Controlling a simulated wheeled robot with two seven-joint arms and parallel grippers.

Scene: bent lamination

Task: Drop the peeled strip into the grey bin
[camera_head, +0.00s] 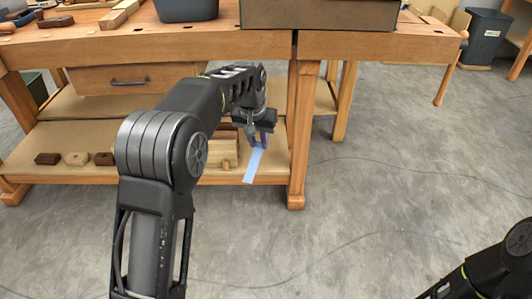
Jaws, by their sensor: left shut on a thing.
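A light blue strip (253,166) hangs down from my left gripper (258,142) in front of the workbench. My left gripper is shut on the strip's upper end, below the bench top. A grey bin (487,38) stands on the floor at the far upper right, well away from the strip. A dark blue-grey container (187,9) also sits on the bench top, cut off by the top edge. My right arm enters at the lower right, and its gripper does not show.
The wooden workbench (380,45) spans the upper left, with a drawer and a lower shelf (60,183) holding several small blocks. A large brown box (320,14) sits on top. Thin dark lines run across the grey floor (390,190), which is otherwise clear at the right.

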